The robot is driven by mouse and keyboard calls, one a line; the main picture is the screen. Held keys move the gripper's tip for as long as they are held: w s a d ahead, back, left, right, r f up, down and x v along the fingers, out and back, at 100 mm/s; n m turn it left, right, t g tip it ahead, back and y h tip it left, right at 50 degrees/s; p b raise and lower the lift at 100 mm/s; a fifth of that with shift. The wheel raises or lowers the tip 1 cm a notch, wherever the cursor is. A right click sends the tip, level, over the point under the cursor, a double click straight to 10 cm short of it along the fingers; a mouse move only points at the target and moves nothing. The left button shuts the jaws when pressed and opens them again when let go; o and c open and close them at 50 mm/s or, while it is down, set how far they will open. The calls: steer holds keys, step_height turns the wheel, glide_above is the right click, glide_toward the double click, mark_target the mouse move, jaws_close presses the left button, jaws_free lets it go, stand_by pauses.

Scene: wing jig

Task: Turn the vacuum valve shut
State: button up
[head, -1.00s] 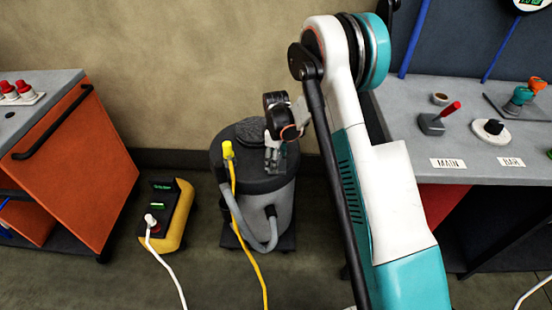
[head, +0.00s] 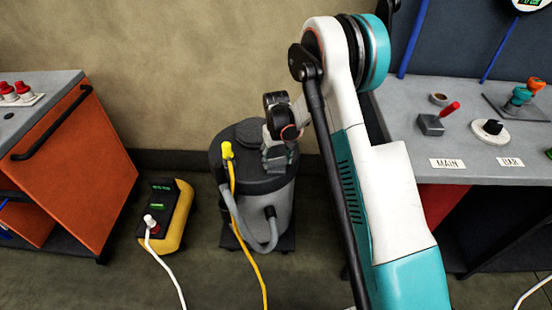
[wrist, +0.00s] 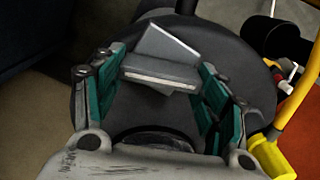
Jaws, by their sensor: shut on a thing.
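The grey vacuum canister (head: 235,190) stands on the floor against the wall, with a dark round lid (head: 250,133). My gripper (head: 274,158) points down at the right side of this lid. In the wrist view, its teal-padded fingers (wrist: 163,78) are shut on a light grey bar-shaped piece (wrist: 160,72) above the dark lid. A tilted grey plate (wrist: 168,42) shows just behind the bar. I take this piece for the vacuum valve's handle, but no label shows. The fingers hide it in the head view.
A yellow-black box (head: 172,215) is on the floor to the left. An orange cabinet (head: 85,165) stands left, a grey bench (head: 460,145) right.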

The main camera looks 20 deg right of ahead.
steer(key=shift+d+m, duration=0.1)
steer(key=shift+m, duration=1.7)
steer(key=o, duration=1)
steer(key=shift+o, duration=0.2)
steer(key=shift+r, duration=0.1)
step_height(320, 180, up, 12)
